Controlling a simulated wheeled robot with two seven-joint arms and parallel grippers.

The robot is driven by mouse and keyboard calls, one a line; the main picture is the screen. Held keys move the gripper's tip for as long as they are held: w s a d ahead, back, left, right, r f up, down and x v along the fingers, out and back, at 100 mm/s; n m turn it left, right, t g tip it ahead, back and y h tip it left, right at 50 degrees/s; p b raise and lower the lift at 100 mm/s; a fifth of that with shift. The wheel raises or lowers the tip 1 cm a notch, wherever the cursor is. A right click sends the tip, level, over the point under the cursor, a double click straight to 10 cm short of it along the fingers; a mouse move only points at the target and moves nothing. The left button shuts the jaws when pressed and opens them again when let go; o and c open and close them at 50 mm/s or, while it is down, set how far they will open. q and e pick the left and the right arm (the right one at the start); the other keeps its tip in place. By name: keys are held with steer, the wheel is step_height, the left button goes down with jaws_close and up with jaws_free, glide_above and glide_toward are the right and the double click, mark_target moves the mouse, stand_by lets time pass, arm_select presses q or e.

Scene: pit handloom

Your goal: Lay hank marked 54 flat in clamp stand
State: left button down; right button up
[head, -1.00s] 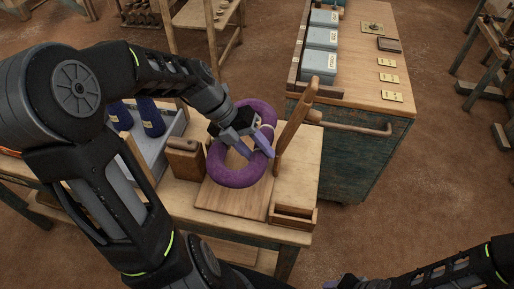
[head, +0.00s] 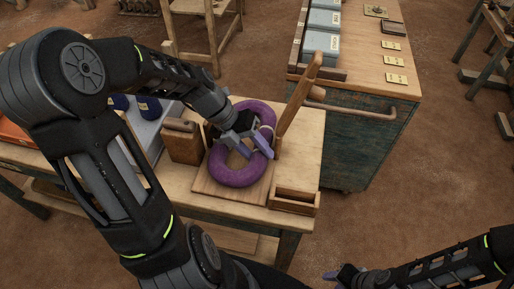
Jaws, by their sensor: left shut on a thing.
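A purple hank (head: 229,178), bent in a twisted loop with a pale tie, is held in my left gripper (head: 254,147), which is shut on its middle. The hank is over the wooden board of the clamp stand (head: 259,193), whose tall wooden lever (head: 298,100) stands tilted up at the right. The hank looks low over the board; I cannot tell whether it touches. No number is readable on it. My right gripper (head: 345,277) is at the bottom edge, away from the stand; its jaws are too unclear to judge.
A wooden block (head: 183,143) stands left of the board, and a small open wooden tray (head: 293,200) lies right of it. Dark blue cones (head: 149,107) stand in a grey tray at the left. A green cabinet (head: 345,145) with grey boxes and labels stands behind right.

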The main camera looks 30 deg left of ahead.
arm_select(q)
steer(key=shift+f, duration=0.25)
steer(key=c, duration=0.7)
jaws_free()
steer(key=shift+s+d, duration=0.1)
steer(key=shift+s, duration=0.05)
steer(key=shift+f, duration=0.1)
steer(key=shift+f, duration=0.1)
steer(key=shift+s, duration=0.1)
steer(key=p+v, duration=0.7)
steer(key=shift+w+d+r, duration=0.2)
steer(key=shift+w+r, duration=0.1)
steer(key=shift+s+a+r+p, duration=0.15)
steer(key=shift+a+r+p, duration=0.35)
steer(key=shift+p, duration=0.2)
